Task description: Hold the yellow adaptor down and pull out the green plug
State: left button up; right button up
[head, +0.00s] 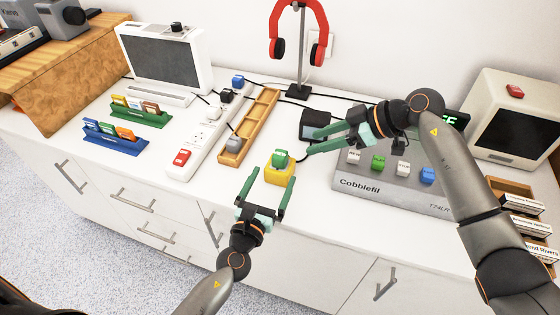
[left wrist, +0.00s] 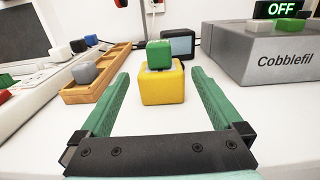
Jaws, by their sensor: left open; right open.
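The yellow adaptor (head: 279,175) stands on the white counter, with the green plug (head: 280,159) upright on top of it. In the left wrist view the yellow adaptor (left wrist: 162,87) is straight ahead, with the green plug (left wrist: 159,54) seated in its top. My left gripper (head: 264,187) is open and empty, in front of the adaptor, its green fingers pointing at it from either side. The left wrist view shows these fingers (left wrist: 158,98) apart, not touching it. My right gripper (head: 312,142) is open, just right of and above the green plug, and its fingers appear apart from it.
A wooden tray (head: 265,105) with a grey plug (head: 233,143) and a white power strip (head: 200,145) lie to the left. A grey switch box (head: 350,185) marked Cobblefil stands right, under my right arm. A small dark screen (head: 311,122) and red headphones (head: 298,28) on a stand are behind.

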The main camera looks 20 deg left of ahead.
aim_at(284, 155)
pick_arm(q)
jog(key=w, duration=0.9)
jog(key=shift+d, duration=0.2)
jog(key=c, duration=1.5)
